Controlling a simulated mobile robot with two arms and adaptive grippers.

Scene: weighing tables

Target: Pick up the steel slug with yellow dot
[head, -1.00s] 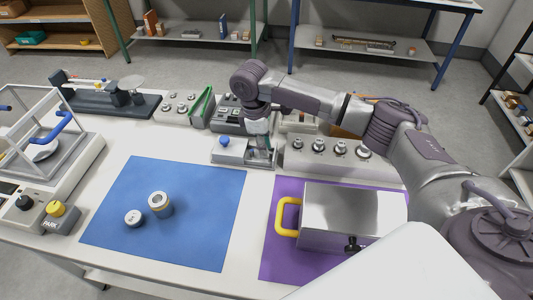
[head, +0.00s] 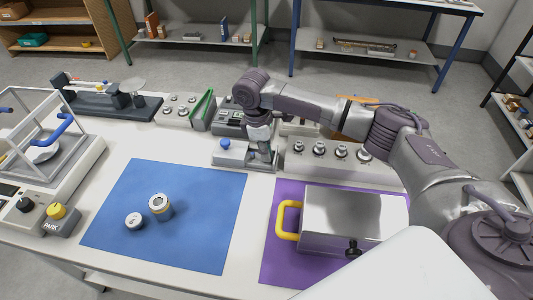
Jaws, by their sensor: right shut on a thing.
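My right gripper (head: 262,158) points down at the right end of a low pale block with a blue knob (head: 225,144), at the back middle of the table. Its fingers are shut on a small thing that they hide. I cannot make out a yellow dot, so I cannot confirm from the picture that this is the steel slug. My left gripper is not in view.
A ring-topped cylinder (head: 160,206) and a small steel weight (head: 134,221) stand on the blue mat (head: 205,240). A steel box with a yellow handle (head: 287,220) sits on the purple mat (head: 274,262). A rack of knobbed weights (head: 330,160) is right of the gripper.

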